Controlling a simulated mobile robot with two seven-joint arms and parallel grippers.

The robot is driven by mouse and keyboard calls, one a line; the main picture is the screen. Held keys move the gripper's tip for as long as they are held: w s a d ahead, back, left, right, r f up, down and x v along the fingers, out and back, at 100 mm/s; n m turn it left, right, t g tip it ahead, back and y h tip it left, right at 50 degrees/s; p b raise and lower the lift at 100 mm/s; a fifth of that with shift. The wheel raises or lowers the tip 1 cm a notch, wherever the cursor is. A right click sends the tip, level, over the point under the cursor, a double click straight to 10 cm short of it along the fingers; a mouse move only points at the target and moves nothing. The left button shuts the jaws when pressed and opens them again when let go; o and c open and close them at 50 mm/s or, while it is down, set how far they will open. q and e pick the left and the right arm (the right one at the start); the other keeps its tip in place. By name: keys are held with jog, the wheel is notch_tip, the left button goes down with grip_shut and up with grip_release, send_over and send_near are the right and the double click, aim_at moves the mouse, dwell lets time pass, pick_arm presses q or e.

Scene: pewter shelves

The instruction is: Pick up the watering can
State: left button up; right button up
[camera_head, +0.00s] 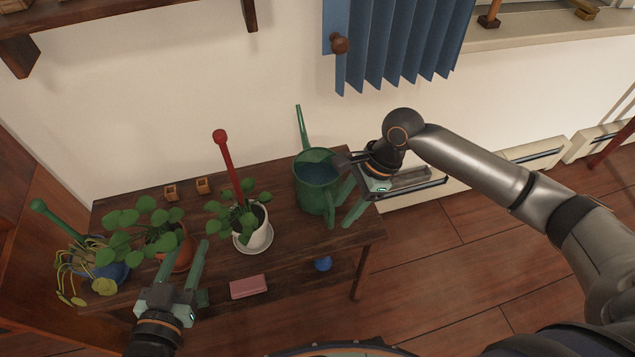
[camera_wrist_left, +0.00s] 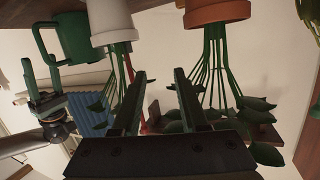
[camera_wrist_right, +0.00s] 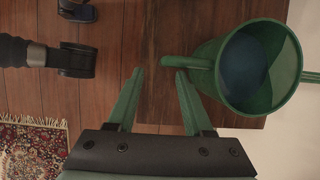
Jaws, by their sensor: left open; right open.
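The green watering can (camera_head: 317,192) stands upright near the right end of the wooden table, its long spout pointing up toward the wall and its handle toward me. In the right wrist view the can (camera_wrist_right: 206,65) shows its round open top, dark inside, and its handle lies near the fingertips. My right gripper (camera_head: 348,205) is open beside the can on its right; in the right wrist view its fingers (camera_wrist_right: 160,75) are apart with nothing held. My left gripper (camera_head: 196,255) is open and empty at the table's front, below the plants; it also shows in the left wrist view (camera_wrist_left: 160,80).
A white-potted plant (camera_head: 255,236) with a red stake stands left of the can. A terracotta-potted plant (camera_head: 184,256) and a blue-potted plant (camera_head: 118,272) stand further left. A pink block (camera_head: 248,287) and a blue ball (camera_head: 322,264) lie near the front.

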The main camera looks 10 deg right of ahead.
aim_at(331, 219)
jog(key=b+x, duration=0.1)
jog(key=x, duration=0.2)
jog(key=shift+w+a+r+b, duration=0.1)
jog(key=shift+w+a+b, duration=0.1)
jog(key=shift+b, duration=0.1)
jog(key=b+x, duration=0.1)
jog(key=x, duration=0.1)
jog(key=shift+a+f, duration=0.15)
jog(key=shift+f, duration=0.15)
pick_arm(q)
notch_tip(331, 219, up, 16)
jog(key=d+m+t+h, duration=0.1)
jog(key=m+t+h, duration=0.2)
jog(key=t, duration=0.3)
jog(key=shift+s+m+h, duration=0.4)
jog(key=shift+h, duration=0.3)
pick_arm(e)
jog(key=shift+c, duration=0.2)
grip_shut()
jog(key=shift+w+r, duration=0.1)
